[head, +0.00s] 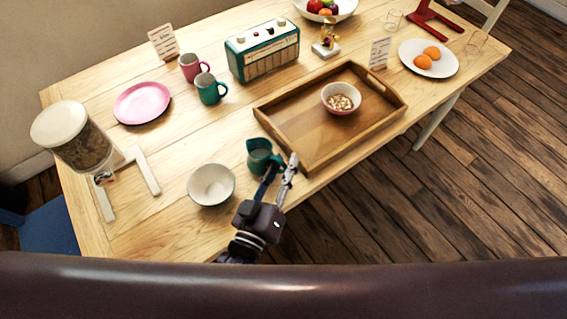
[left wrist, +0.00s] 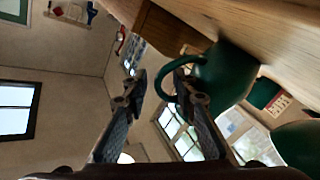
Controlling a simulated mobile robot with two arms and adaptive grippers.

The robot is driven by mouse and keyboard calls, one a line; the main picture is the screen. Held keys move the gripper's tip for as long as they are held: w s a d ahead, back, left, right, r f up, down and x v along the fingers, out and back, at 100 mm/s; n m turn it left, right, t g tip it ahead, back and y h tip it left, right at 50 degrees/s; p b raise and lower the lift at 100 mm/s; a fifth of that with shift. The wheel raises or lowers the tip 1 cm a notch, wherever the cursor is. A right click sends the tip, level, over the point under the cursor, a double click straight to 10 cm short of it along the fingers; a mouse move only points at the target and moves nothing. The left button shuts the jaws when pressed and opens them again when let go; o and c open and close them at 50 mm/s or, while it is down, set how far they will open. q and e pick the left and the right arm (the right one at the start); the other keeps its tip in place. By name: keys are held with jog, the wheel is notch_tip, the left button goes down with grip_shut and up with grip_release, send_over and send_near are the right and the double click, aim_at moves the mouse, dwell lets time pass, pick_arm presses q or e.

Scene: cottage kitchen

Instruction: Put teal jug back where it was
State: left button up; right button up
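The teal jug (head: 259,153) stands on the table near its front edge, between the white bowl and the wooden tray. My left gripper (head: 279,172) is at the jug's front right side, with its two fingers apart. In the left wrist view, the jug (left wrist: 228,75) is at the upper right, and its loop handle reaches in between the fingertips (left wrist: 158,85). One finger overlaps the handle loop; the other is apart from it. I cannot tell whether the near finger touches the handle. My right gripper is not in view.
The wooden tray (head: 290,146) with a bowl of cereal (head: 341,98) lies right of the jug. The white bowl (head: 211,185) is close on the left. Two mugs (head: 210,89), a pink plate (head: 142,102) and a teal radio (head: 262,50) stand behind. The table is bare between mugs and jug.

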pick_arm(q)
jog(key=b+v, duration=0.1)
jog(key=v, duration=0.9)
jog(key=shift+s, duration=0.35)
jog(key=shift+s+a+r, duration=0.1)
jog(key=shift+s+a, duration=0.2)
jog(key=shift+s, duration=0.3)
